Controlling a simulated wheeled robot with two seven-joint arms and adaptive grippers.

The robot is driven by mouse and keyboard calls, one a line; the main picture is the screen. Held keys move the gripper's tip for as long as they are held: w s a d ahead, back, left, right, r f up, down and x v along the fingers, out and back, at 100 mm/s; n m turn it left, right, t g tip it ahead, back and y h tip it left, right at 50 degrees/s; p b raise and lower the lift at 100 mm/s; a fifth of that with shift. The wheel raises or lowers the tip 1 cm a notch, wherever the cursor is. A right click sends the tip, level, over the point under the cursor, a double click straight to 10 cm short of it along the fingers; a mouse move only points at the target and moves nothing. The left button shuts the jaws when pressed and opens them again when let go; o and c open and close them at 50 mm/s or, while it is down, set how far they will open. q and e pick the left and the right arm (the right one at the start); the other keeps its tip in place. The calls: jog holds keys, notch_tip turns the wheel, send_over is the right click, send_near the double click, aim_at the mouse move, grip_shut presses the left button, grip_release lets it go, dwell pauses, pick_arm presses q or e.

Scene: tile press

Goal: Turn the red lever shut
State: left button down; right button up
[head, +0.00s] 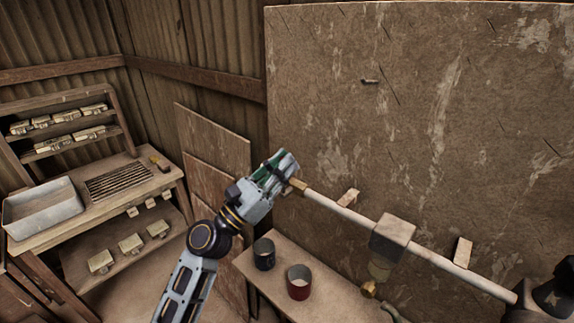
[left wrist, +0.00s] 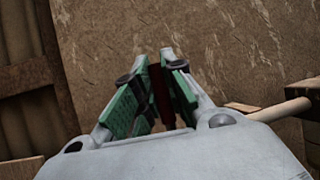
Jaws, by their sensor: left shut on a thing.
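My left gripper (head: 278,170) is at the left end of the pale pipe (head: 345,213), beside a brass-coloured fitting (head: 298,185). In the left wrist view its green-padded fingers (left wrist: 155,95) are closed around a dark red strip, the red lever (left wrist: 160,98). Most of the lever is hidden between the fingers, and I cannot make it out in the head view. How far it is turned cannot be told. My right gripper is not clearly visible.
The pipe runs along a large brown board (head: 400,100) through a block (head: 393,238). Below are a dark cup (head: 264,256) and a red cup (head: 299,284) on a bench (head: 328,300). A workbench at left holds a metal tray (head: 42,210). A dark part shows at lower right.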

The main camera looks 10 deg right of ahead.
pick_arm(q)
jog(key=shift+w, duration=0.1)
dwell(0.3)
jog(key=c, duration=1.5)
grip_release()
jog(key=shift+a, duration=0.1)
jog(key=shift+o, duration=0.2)
jog(key=v, duration=1.2)
jog(key=shift+f, duration=0.1)
